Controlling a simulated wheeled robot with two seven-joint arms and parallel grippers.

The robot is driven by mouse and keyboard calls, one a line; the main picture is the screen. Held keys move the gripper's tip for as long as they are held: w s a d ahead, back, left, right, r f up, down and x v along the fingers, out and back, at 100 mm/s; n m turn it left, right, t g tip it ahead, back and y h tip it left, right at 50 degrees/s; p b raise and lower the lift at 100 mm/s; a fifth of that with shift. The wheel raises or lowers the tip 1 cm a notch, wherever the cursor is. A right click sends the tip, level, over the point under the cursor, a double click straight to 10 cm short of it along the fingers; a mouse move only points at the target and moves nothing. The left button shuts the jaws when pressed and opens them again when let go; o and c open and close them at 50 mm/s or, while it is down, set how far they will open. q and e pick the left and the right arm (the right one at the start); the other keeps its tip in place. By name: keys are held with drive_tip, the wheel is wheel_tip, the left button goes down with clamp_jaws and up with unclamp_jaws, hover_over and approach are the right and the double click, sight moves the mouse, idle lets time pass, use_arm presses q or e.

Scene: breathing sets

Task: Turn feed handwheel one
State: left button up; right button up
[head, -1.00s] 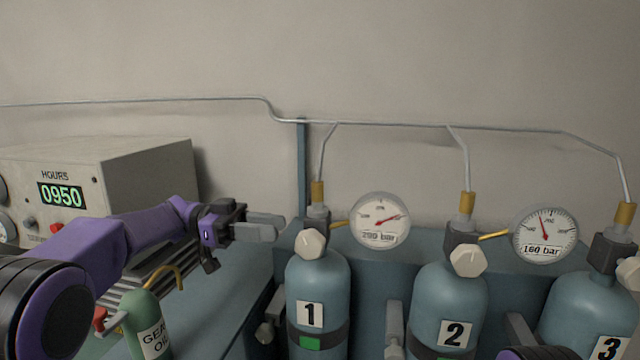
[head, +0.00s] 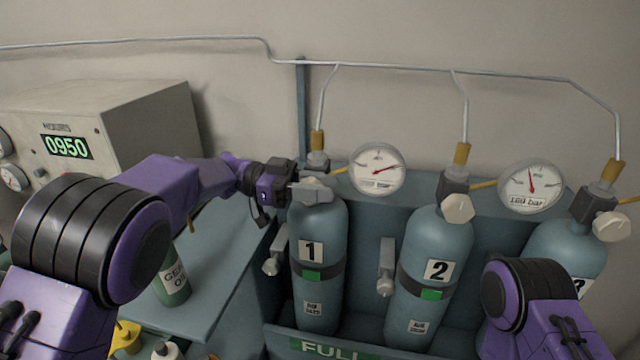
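Cylinder one (head: 318,270) is a blue-grey bottle with a "1" label, strapped upright in the rack. Its pale handwheel (head: 316,186) sits at the front of the valve on top. My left gripper (head: 308,192) is at this handwheel, coming in from the left, and its fingers cover much of it. I cannot tell whether the fingers are closed on it. My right arm shows at the lower right, but its gripper is not in view.
Cylinder two (head: 440,245) has its own handwheel (head: 458,208) to the right. Pressure gauges (head: 377,169) and thin pipes stand behind the bottles. A grey HOURS box (head: 150,120) and a green oil bottle (head: 172,283) are on the left.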

use_arm(q)
clamp_jaws()
drive_tip(key=h+b, duration=0.1)
drive_tip(key=b, duration=0.1)
drive_tip(key=h+b, duration=0.1)
drive_tip(key=b, duration=0.2)
drive_tip(key=h+b, duration=0.1)
drive_tip(key=b, duration=0.1)
drive_tip(key=shift+a+f+g+h, duration=0.1)
drive_tip(key=shift+a+g+h, duration=0.15)
drive_tip(key=shift+g+h, duration=0.15)
drive_tip(key=shift+r+b, duration=0.2)
drive_tip(key=shift+b, duration=0.2)
drive_tip(key=shift+r+h, duration=0.25)
drive_tip(key=shift+h, duration=0.05)
unclamp_jaws()
